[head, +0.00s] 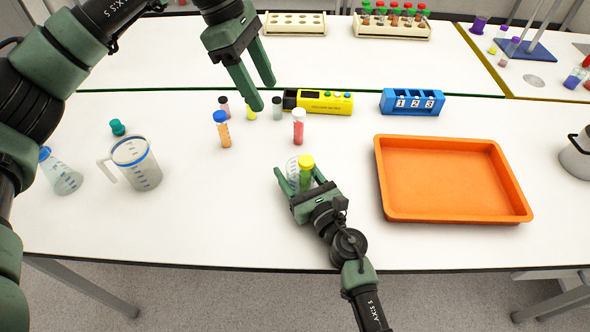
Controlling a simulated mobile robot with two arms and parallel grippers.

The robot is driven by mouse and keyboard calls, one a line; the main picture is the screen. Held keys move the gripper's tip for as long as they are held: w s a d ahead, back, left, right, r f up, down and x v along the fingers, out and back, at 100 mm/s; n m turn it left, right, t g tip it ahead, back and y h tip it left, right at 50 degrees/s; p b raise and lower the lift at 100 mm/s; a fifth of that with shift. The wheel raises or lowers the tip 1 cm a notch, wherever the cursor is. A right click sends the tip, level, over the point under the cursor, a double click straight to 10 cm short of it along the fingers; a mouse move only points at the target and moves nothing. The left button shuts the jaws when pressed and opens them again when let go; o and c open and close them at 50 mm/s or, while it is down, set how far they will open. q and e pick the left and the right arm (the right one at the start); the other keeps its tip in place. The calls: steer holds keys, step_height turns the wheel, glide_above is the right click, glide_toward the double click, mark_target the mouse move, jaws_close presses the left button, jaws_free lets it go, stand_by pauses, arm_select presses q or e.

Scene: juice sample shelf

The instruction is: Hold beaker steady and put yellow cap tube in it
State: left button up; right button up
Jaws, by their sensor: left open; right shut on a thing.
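My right gripper (298,178) is shut on a small clear beaker (292,168) with markings, standing near the table's front. The yellow cap tube (306,162) is upright at the beaker's right side between the fingers and appears to be inside it. The gripper hides much of the lower part of both. My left gripper (264,96) is open and empty, higher up and to the left of the beaker, above the small vials.
An orange tray (455,205) lies to the right. An orange tube with blue cap (223,132), a red tube (298,130) and small vials stand behind. A jug (145,175) and flask (66,182) stand left. A yellow device (325,103) and blue numbered block (412,110) line the back.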

steer(key=o, duration=1.7)
steer(key=shift+c, duration=0.2)
